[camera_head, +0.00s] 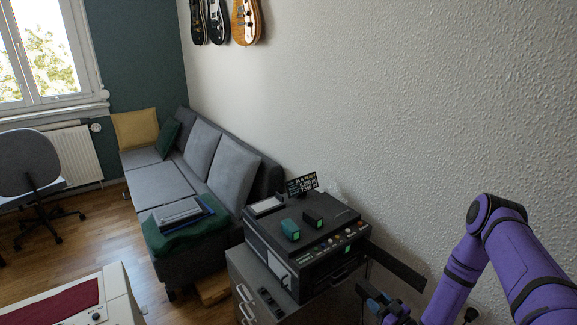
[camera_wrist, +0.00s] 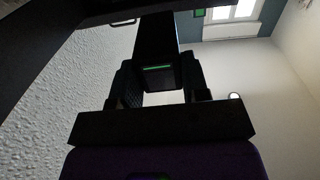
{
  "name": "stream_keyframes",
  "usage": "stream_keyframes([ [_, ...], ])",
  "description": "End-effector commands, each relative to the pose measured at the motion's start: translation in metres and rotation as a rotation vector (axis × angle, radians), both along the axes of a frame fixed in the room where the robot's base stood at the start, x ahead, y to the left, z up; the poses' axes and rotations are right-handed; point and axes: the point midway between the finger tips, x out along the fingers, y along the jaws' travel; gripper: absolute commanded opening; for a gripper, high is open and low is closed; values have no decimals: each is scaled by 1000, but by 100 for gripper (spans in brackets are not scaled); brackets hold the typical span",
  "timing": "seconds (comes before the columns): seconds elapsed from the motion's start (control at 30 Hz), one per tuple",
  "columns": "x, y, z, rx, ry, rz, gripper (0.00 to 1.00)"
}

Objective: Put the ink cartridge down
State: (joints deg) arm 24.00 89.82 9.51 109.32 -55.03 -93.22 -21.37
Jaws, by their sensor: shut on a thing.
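My gripper (camera_wrist: 158,88) is shut on a dark block with a thin green stripe, which I take to be the ink cartridge (camera_wrist: 158,76). It sits between the two dark fingers in the wrist view. In the head view my gripper (camera_head: 374,299) is at the lower right, just right of the cabinet and below the black machine's front. The held cartridge cannot be made out clearly there.
A black printer-like machine (camera_head: 302,263) stands on a grey cabinet (camera_head: 243,289). A green block (camera_head: 290,229) and a black block (camera_head: 313,218) lie on its top, near a small sign (camera_head: 302,184). A grey sofa (camera_head: 165,185) is behind; the textured wall (camera_head: 420,110) is close.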

Motion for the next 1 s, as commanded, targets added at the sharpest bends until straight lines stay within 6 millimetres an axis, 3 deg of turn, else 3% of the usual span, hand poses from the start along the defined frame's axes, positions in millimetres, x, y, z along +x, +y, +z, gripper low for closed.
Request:
stream_keyframes([
  [0.37, 37, -5, 66, 0, -13, -144, 17],
  [0.63, 64, -10, 153, 4, -16, -320, 17],
  [0.8, 68, -11, 205, 7, -10, -421, 17],
  [1.0, 65, -11, 251, 6, -4, -510, 17],
])
